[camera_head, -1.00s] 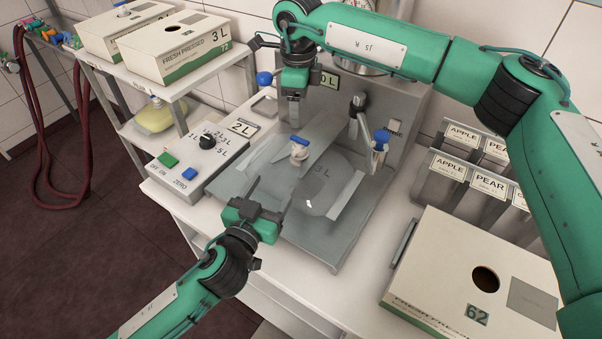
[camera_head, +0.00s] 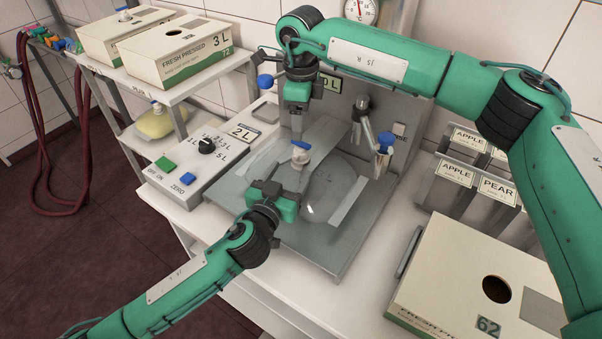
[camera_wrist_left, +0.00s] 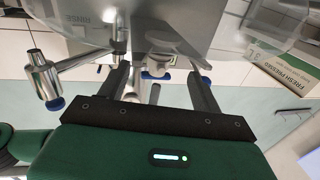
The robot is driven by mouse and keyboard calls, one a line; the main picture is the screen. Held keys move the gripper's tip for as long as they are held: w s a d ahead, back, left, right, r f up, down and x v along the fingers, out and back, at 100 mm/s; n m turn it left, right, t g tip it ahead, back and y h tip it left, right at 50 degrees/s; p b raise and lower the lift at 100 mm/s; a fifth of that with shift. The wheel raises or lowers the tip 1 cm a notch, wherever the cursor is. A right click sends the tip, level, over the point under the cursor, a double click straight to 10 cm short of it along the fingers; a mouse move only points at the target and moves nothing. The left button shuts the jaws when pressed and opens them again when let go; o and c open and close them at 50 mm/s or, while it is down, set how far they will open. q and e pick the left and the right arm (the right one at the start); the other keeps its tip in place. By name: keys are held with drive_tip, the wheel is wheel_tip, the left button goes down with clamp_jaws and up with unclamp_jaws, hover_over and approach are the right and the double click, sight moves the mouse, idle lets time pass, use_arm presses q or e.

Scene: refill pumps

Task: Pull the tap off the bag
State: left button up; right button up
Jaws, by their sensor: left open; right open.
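The clear bag (camera_head: 335,188) lies flat on the grey platform of the filling machine. Its white tap (camera_head: 300,155) with a blue lever stands up from the bag. My left gripper (camera_head: 277,182) is open, low in front of the tap, with its fingers pointing toward it. In the left wrist view, the tap (camera_wrist_left: 163,63) shows beyond and between the open fingers (camera_wrist_left: 160,80); I cannot tell whether they touch it. My right gripper (camera_head: 297,128) is open above and behind the tap, fingers pointing down, partly hidden by its own hand.
A chrome filling nozzle (camera_head: 384,152) with a blue top stands right of the tap. The control box (camera_head: 203,158) is at the left. An open-holed carton (camera_head: 480,285) sits at the front right, near labelled bins (camera_head: 450,185). Cartons (camera_head: 175,55) fill the left shelf.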

sight(299, 159)
use_arm(q)
drive_tip(key=shift+x, duration=2.6)
drive_tip(key=c, duration=1.4)
clamp_jaws()
use_arm(e)
drive_tip(key=shift+c, duration=0.9)
wheel_tip(299, 159, up, 4)
drive_tip(key=m, duration=0.4)
drive_tip(key=f, duration=1.1)
drive_tip(key=shift+s+d+f, duration=0.15)
drive_tip(key=shift+d+f, duration=0.1)
drive_tip(key=c, duration=1.2)
